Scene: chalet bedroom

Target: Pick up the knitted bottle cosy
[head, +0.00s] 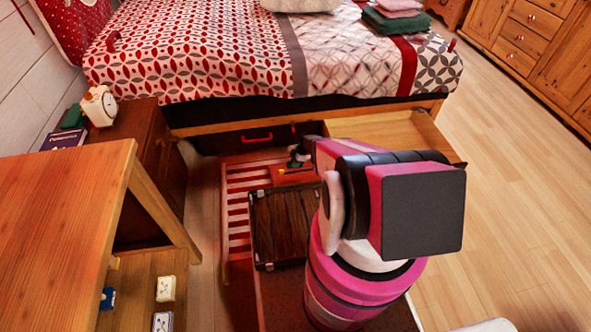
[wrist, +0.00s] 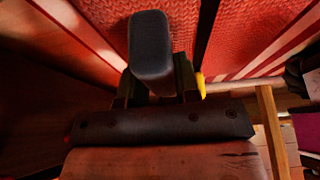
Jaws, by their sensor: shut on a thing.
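My gripper (head: 297,158) is low beyond the far end of a dark brown trunk, above the striped rug. In the wrist view a dark rounded finger of my gripper (wrist: 152,50) fills the upper middle. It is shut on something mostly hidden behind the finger. A small yellow bit (wrist: 200,86) shows just right of the finger and may be part of the knitted bottle cosy; its shape and knit cannot be made out. In the head view my arm and gripper hide most of that spot, and an orange-red patch (head: 291,176) shows just below the gripper.
The trunk (head: 283,222) stands close by; its riveted edge (wrist: 160,121) crosses the wrist view. The red-and-white rug (head: 237,190) lies beneath. The bed (head: 205,60) and an open wooden drawer (head: 400,132) lie beyond. A wooden desk (head: 65,190) is left. Floor at right is clear.

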